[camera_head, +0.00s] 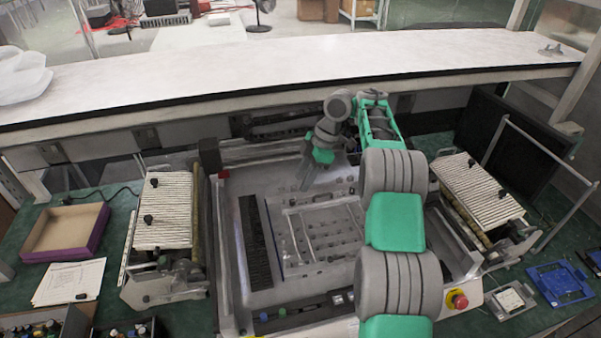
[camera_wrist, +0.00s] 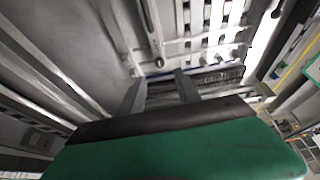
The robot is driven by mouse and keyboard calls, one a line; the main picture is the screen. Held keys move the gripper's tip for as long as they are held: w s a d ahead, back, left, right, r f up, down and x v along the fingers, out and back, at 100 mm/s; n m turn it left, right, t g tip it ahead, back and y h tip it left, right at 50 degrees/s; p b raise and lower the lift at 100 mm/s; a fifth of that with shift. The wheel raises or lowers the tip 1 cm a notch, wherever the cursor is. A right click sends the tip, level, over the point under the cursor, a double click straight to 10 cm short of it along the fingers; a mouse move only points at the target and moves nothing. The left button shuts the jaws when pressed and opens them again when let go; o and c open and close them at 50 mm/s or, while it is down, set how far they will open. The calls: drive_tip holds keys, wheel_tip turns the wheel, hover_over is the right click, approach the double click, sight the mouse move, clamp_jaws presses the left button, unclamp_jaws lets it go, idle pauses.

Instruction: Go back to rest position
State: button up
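My gripper (camera_head: 306,178) hangs over the back of the grey machine bed (camera_head: 315,200) in the head view, below the green wrist part of my bent arm. In the wrist view, the two dark fingers of my gripper (camera_wrist: 160,76) stand apart with a gap between them. Nothing is held between them. Beyond the fingers, the wrist view shows metal rails and slotted grey parts. No single task object stands out in either view.
A long white shelf (camera_head: 280,62) runs behind the machine. Ribbed slanted units (camera_head: 163,215) and (camera_head: 478,190) flank the bed. A purple-edged box (camera_head: 68,232) and papers (camera_head: 70,282) lie left. A red button (camera_head: 458,300) and blue trays (camera_head: 560,283) are at right.

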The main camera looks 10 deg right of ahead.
drive_tip(key=s+a+r+m+t+h+b, duration=0.1)
drive_tip(key=s+a+r+m+t+b, duration=0.1)
drive_tip(key=s+a+r+m, duration=0.8)
drive_tip(key=s+d+f+m+t+h+b, duration=0.1)
drive_tip(key=s+d+f+m, duration=0.1)
drive_tip(key=s, duration=0.7)
drive_tip(key=s+d+f+m+t+h+b, duration=0.1)
drive_tip(key=s+d+m, duration=0.3)
drive_tip(key=s, duration=0.5)
drive_tip(key=shift+d+f+m+t+h, duration=0.35)
drive_tip(key=shift+f+m+h, duration=0.45)
drive_tip(key=shift+m, duration=0.4)
drive_tip(key=shift+s+d, duration=0.1)
